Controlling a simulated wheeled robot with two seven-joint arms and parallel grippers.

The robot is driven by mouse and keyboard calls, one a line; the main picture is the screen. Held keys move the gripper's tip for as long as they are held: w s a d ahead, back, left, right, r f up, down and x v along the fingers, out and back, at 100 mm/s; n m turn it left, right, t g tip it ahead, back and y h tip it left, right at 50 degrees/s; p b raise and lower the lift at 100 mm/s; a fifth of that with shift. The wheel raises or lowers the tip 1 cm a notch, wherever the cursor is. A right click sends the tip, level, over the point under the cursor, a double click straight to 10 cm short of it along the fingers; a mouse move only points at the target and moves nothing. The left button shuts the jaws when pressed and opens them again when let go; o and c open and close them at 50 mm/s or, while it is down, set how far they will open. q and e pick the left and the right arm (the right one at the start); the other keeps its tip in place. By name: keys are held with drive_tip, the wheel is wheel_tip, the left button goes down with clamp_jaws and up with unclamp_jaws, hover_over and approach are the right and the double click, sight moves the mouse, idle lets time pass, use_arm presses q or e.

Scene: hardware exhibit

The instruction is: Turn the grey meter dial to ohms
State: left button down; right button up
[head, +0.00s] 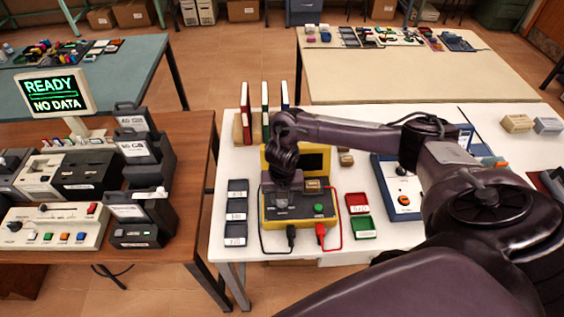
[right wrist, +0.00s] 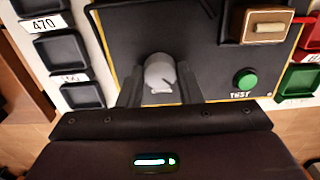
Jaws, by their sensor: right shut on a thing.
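The yellow and dark meter (head: 300,222) lies on the white table, with a raised yellow-rimmed screen at its back. My right gripper (head: 282,200) reaches down onto the left part of its panel. In the right wrist view the grey dial (right wrist: 160,72) is round and stands between the two dark fingers of my right gripper (right wrist: 160,92), which is shut on it. A dark pointer mark shows low on the dial's face. The dial's markings are hidden or too small to read. In the head view the gripper hides the dial. My left gripper is not in view.
A green TEST button (right wrist: 245,79) and a tan block in a socket (right wrist: 277,26) are on the panel's right. Dark trays (head: 236,216) stand left; red and green trays (head: 362,226) stand right. Upright boards (head: 265,108) stand behind.

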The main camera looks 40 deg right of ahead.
drive_tip(key=shift+r+m+p, duration=0.1)
drive_tip(key=shift+m+p, duration=0.25)
drive_tip(key=shift+m, duration=0.15)
drive_tip(key=m+p, duration=0.2)
drive_tip(key=m, duration=0.1)
drive_tip(key=shift+r+m, duration=0.1)
drive_tip(key=shift+m, duration=0.3)
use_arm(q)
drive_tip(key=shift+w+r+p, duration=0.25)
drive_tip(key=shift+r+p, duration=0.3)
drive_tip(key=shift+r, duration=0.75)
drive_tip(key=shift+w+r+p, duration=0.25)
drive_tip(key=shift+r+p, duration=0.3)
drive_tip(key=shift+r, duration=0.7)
use_arm(e)
drive_tip(key=shift+w+m, duration=0.1)
drive_tip(key=shift+m, duration=1.8)
drive_tip(key=o, duration=1)
wheel_tip(320, 180, up, 8)
drive_tip(key=shift+f+b, duration=0.25)
drive_tip(key=shift+b, duration=0.2)
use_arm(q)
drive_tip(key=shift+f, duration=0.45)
